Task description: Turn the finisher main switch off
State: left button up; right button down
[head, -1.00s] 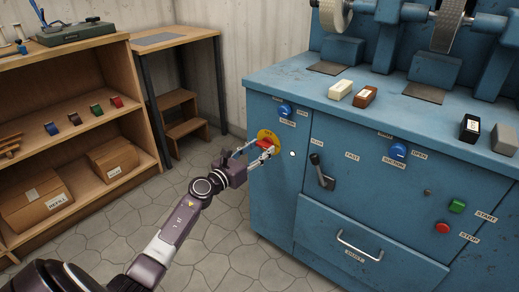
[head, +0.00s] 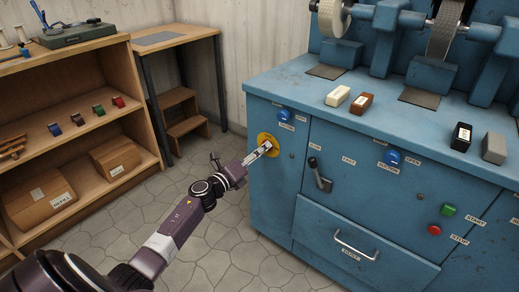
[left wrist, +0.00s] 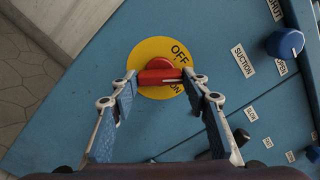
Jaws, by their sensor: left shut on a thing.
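The finisher main switch is a red handle (left wrist: 160,77) on a round yellow plate (head: 266,139) lettered OFF and ON, at the upper left of the blue cabinet front. In the left wrist view, the yellow plate (left wrist: 150,52) has OFF at its upper right and ON below it. My left gripper (left wrist: 160,78) is shut on the red handle, with one fingertip at each end of it. In the head view, my left gripper (head: 268,146) is seen edge-on and hides the handle. My right gripper is not in view.
The blue finisher cabinet (head: 350,225) carries a blue suction knob (head: 284,114), a lever (head: 319,172), green (head: 449,210) and red (head: 434,230) buttons. A wooden shelf (head: 100,135) stands left. Floor between shelf and cabinet is clear around my left arm.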

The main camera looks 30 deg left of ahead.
pick_arm(q)
jog(key=shift+n+p, duration=1.6)
jog(key=shift+n, duration=2.3)
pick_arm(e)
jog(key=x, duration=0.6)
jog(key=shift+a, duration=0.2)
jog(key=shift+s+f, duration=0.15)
pick_arm(q)
jog(key=o, duration=1.2)
jog(key=shift+c, duration=0.2)
jog(key=shift+s, duration=0.15)
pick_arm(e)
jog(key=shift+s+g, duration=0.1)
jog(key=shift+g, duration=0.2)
pick_arm(q)
jog(key=s+a, duration=0.1)
jog(key=s, duration=1)
jog(key=shift+s, duration=0.4)
